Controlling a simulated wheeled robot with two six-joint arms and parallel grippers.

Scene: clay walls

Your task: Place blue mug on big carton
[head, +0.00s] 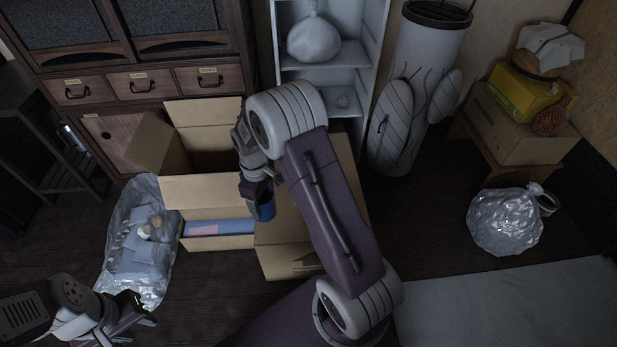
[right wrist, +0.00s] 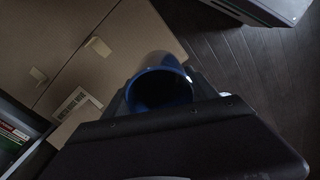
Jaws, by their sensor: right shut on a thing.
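The blue mug (head: 265,208) is held in my right gripper (head: 256,192), mostly covered by the gripper in the head view. In the right wrist view the mug (right wrist: 163,88) shows its round dark opening between the jaws. A closed brown carton (head: 285,258), likely the big carton, lies below and beside the mug, partly hidden by my right arm. Its taped top (right wrist: 85,45) shows in the right wrist view; I cannot tell whether the mug touches it. My left gripper (head: 138,308) is at the lower left, away from the cartons, its jaw opening unclear.
An open carton (head: 215,184) with raised flaps and a blue-pink item stands left of the closed one. A clear bag (head: 140,245) lies on the floor beside it. A wooden cabinet (head: 150,84) and white shelf (head: 345,55) stand behind.

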